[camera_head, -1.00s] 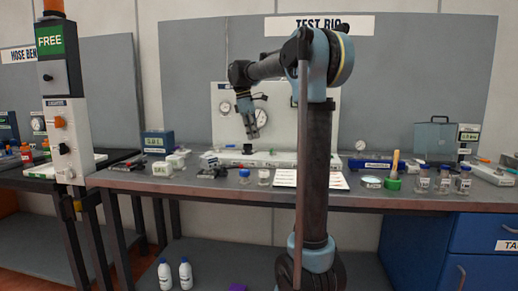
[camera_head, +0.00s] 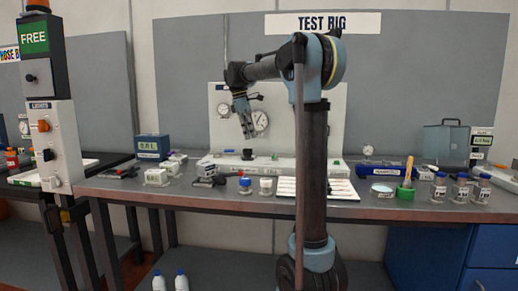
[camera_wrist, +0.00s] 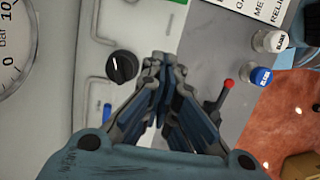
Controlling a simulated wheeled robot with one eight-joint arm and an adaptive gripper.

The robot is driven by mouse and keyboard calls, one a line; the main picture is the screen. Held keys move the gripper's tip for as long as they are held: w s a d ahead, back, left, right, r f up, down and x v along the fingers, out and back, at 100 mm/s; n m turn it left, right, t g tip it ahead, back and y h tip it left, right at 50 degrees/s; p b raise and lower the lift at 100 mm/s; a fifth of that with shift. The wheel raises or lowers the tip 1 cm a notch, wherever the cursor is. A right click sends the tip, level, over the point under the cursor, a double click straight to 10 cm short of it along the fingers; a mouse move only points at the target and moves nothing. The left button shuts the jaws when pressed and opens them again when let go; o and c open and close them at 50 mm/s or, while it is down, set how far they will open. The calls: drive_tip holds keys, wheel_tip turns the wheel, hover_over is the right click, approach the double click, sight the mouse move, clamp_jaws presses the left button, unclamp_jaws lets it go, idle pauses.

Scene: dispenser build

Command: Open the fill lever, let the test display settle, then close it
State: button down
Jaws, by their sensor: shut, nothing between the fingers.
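My gripper (camera_head: 247,131) is shut and empty. It hangs in front of the white test rig panel, with its fingers pointing down. In the wrist view my fingers (camera_wrist: 160,80) are together, beside a black knob (camera_wrist: 122,67) on the rig's pale base and not visibly touching it. A black lever with a red tip (camera_wrist: 228,84) lies to the right of the fingers. The knob also shows in the head view (camera_head: 247,154). I cannot tell which of these is the fill lever. A blue box with a small display (camera_head: 153,146) stands left of the rig, its reading too small to trust.
A round gauge (camera_head: 260,121) is on the panel. Small capped bottles (camera_head: 245,185) and a white sheet (camera_head: 310,188) lie along the bench's front. Several jars (camera_head: 460,188) and a green holder (camera_head: 405,192) stand at right. A signal post (camera_head: 50,130) stands at left.

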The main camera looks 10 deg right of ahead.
sight(274, 155)
drive_tip(key=x, duration=0.9)
drive_tip(key=shift+s+f, duration=0.1)
drive_tip(key=shift+f, duration=0.15)
drive_tip(key=shift+s+d+r, duration=0.1)
drive_tip(key=shift+s+d, duration=0.1)
drive_tip(key=shift+d, duration=0.4)
drive_tip(key=shift+s+d+r, duration=0.1)
drive_tip(key=shift+s+d, duration=0.05)
drive_tip(key=shift+d, duration=0.4)
drive_tip(key=shift+s+d+r, duration=0.15)
drive_tip(key=shift+d, duration=0.65)
